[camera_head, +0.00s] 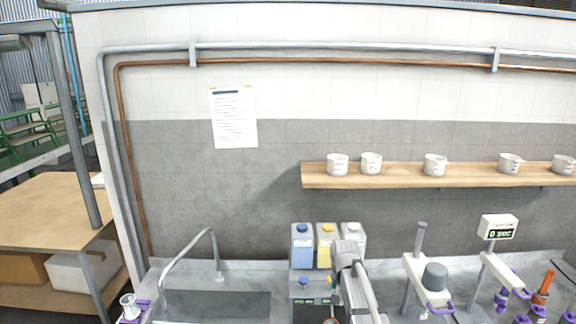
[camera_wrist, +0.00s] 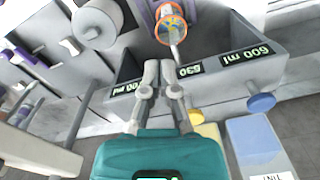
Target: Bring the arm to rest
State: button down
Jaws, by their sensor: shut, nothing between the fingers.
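My gripper (camera_wrist: 160,70) shows in the wrist view with a teal body and two grey fingers. The fingers are shut with nothing between them. They are close in front of a grey dispenser unit (camera_wrist: 225,72) with millilitre labels; I cannot tell whether they touch it.
Blue (camera_head: 302,247), yellow (camera_head: 326,245) and white (camera_head: 352,240) bottles stand by the arm. A sink (camera_head: 215,305) lies left, with a curved tap (camera_head: 212,245). A timer (camera_head: 498,227) and purple-handled tools stand right. A shelf (camera_head: 440,178) with several cups hangs above.

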jog(key=s+f+n+b, duration=0.3)
jog(key=s+f+b, duration=0.9)
jog(key=s, duration=0.5)
jog(key=shift+s+d+f+n, duration=0.3)
jog(key=shift+d+f, duration=0.05)
jog(key=shift+f, duration=0.25)
